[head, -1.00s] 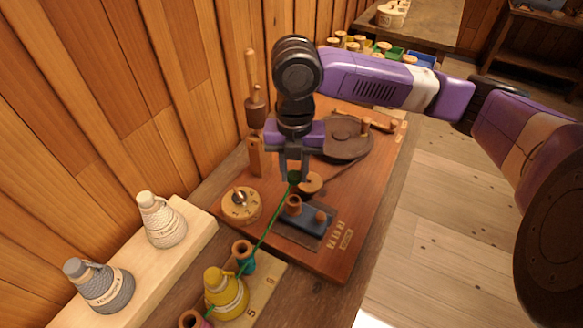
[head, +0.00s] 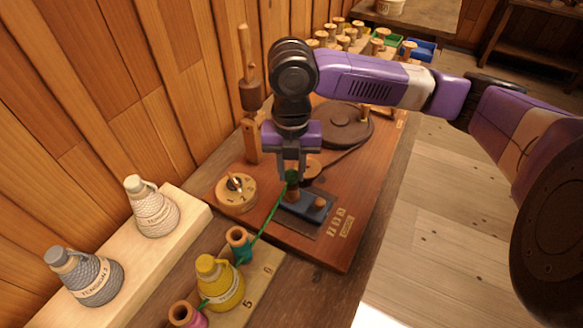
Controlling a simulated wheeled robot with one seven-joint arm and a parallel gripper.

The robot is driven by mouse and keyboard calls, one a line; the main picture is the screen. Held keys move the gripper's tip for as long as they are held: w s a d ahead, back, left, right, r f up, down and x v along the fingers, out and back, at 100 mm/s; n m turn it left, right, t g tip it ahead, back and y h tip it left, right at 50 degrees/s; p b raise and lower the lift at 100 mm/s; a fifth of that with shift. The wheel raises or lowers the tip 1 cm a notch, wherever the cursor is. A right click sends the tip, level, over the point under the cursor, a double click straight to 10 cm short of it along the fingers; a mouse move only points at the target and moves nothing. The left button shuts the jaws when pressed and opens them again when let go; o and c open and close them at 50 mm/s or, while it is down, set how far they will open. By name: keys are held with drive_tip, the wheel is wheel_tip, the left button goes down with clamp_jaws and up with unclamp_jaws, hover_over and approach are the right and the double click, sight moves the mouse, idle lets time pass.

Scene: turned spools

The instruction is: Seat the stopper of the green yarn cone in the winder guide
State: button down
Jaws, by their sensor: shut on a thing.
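My gripper (head: 291,172) is shut on a small dark green stopper (head: 292,178). It hangs above the wooden winder board. A green strand (head: 265,222) runs from the stopper down left, past a teal spool and the yellow cone. The body of the green yarn cone cannot be made out. Just under the stopper is a small wooden cup (head: 293,195) on a dark blue block (head: 308,208), which looks like the winder guide. The fingers and stopper partly cover the cup. I cannot tell whether the stopper touches it.
A yellow cone (head: 220,285), teal spool (head: 239,245) and pink spool (head: 186,315) stand at the front. White (head: 151,208) and grey (head: 87,277) cones stand on a pale shelf at left. A numbered dial (head: 236,192) and a large wheel (head: 341,128) sit on the board.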

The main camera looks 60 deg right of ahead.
idle(0.4)
drive_tip(key=shift+f+b, duration=0.9)
drive_tip(key=shift+f, duration=0.25)
drive_tip(key=c, duration=1)
unclamp_jaws()
drive_tip(key=shift+c, duration=0.2)
drive_tip(key=shift+o, duration=0.2)
drive_tip(key=o, duration=0.4)
drive_tip(key=shift+c, duration=0.2)
drive_tip(key=shift+r, duration=0.15)
wheel_tip(320, 180, up, 9)
drive_tip(key=p, duration=0.7)
